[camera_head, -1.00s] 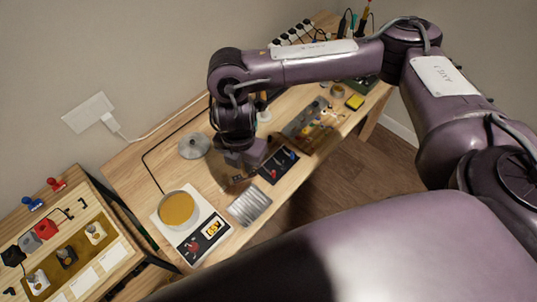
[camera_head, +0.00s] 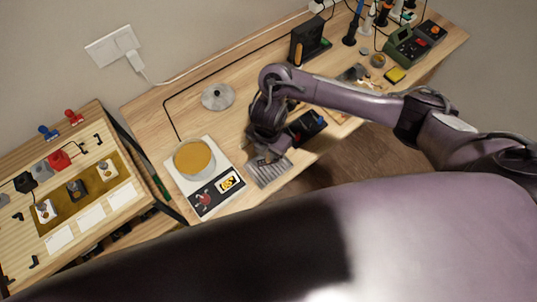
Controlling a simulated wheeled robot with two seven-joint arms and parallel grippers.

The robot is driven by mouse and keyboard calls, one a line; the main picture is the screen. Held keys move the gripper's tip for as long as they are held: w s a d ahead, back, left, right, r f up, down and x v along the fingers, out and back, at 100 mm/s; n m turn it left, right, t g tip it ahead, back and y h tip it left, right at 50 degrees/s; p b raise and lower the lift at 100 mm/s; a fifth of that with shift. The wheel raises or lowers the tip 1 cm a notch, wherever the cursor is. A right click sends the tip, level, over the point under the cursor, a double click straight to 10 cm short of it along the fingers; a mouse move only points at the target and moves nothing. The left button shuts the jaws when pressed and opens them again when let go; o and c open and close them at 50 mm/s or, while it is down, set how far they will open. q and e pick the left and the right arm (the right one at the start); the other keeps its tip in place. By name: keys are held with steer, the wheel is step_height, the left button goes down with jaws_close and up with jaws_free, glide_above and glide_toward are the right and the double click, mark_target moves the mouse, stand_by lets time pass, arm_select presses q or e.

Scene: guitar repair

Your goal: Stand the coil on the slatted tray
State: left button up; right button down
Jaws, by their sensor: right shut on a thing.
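The slatted tray (camera_head: 270,173), a grey ridged metal plate, lies on the bench just right of the scale. My right gripper (camera_head: 263,153) points down over the tray's far edge. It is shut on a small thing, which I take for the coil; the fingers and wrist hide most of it. I cannot tell whether it touches the slats. My left gripper is not in view.
A white scale (camera_head: 204,201) with a round amber-topped dish (camera_head: 194,158) stands close left of the tray. A dark tray (camera_head: 306,128) lies to its right, near my wrist. A grey disc (camera_head: 217,97) lies behind. A wooden rack (camera_head: 20,245) stands at left.

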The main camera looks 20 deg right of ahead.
steer(key=shift+f, duration=0.9)
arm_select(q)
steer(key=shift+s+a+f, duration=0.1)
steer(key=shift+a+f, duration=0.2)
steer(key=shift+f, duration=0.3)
arm_select(e)
steer(key=shift+f, duration=0.15)
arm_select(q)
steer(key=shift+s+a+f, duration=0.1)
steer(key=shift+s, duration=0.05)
arm_select(e)
steer(key=c, duration=1.4)
jaws_free()
